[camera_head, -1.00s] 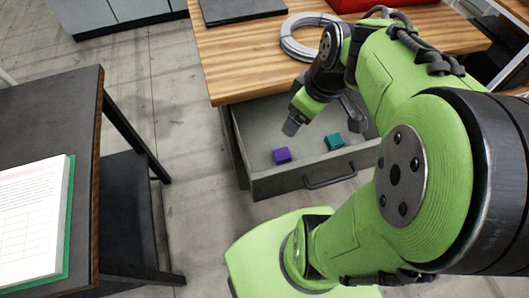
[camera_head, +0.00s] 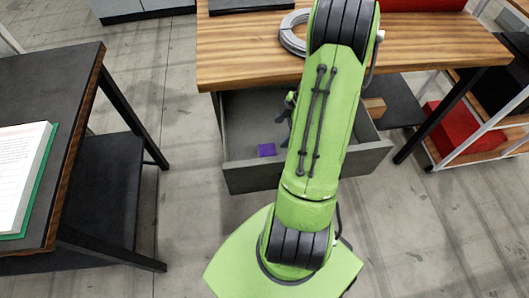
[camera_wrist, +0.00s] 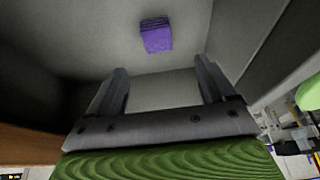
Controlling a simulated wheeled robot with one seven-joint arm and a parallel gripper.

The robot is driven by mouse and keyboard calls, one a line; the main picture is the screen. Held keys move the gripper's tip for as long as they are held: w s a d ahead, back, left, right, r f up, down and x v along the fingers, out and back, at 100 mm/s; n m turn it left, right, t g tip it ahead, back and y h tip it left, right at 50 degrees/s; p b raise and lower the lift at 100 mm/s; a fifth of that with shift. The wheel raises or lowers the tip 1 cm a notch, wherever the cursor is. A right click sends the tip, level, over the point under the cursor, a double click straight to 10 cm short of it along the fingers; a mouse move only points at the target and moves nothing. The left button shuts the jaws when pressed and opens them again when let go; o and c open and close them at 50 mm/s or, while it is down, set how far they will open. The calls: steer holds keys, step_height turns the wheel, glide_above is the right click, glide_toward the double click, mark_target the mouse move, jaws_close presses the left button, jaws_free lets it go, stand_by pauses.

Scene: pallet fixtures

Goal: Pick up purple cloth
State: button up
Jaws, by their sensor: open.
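The purple cloth (camera_head: 267,150) is a small folded block lying in the open grey drawer (camera_head: 255,178), near its front wall at the left. In the wrist view the purple cloth (camera_wrist: 156,36) lies on the drawer floor, beyond my fingertips. My gripper (camera_wrist: 161,78) is open and empty, with its two fingers apart and the cloth roughly in line with the gap between them. It is not touching the cloth. In the head view my arm hides most of the gripper and the middle of the drawer.
The wooden tabletop (camera_head: 240,50) overhangs the back of the drawer. A grey cable coil (camera_head: 291,38) lies on it. A dark table (camera_head: 60,85) with a book (camera_head: 22,175) stands at the left. A shelf with a red box (camera_head: 452,128) stands at the right.

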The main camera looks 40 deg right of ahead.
mark_target(268, 149)
steer(key=b+x, duration=0.1)
steer(key=x, duration=0.3)
steer(key=b+x, duration=0.1)
steer(key=x, duration=0.2)
steer(key=b+x, duration=0.1)
steer(key=x, duration=0.3)
steer(key=shift+w+d+f, duration=0.2)
steer(key=shift+w+f, duration=0.05)
steer(key=shift+f, duration=0.1)
steer(key=shift+r, duration=0.1)
steer(key=c, duration=1.1)
step_height(268, 149, up, 10)
steer(key=p, duration=0.3)
steer(key=shift+c, duration=0.2)
